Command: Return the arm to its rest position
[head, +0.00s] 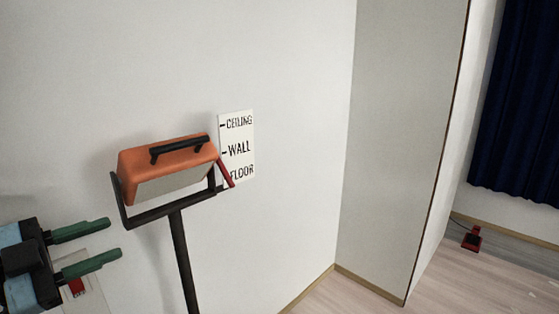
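My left gripper (112,244) comes in at the lower left of the head view. Its two green fingers point right and are spread apart, with nothing between them. It is to the left of the black stand of an orange work lamp (168,170) and lower than the lamp head. A clear gap shows in the picture between the fingertips and the stand pole. My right gripper is not in view.
A white sign (238,146) reading CEILING, WALL, FLOOR is on the wall, partly behind the lamp's red handle. A small red object (471,240) stands on the floor at the right, below a dark blue curtain (518,100). The wooden floor (345,298) at lower right looks mostly clear.

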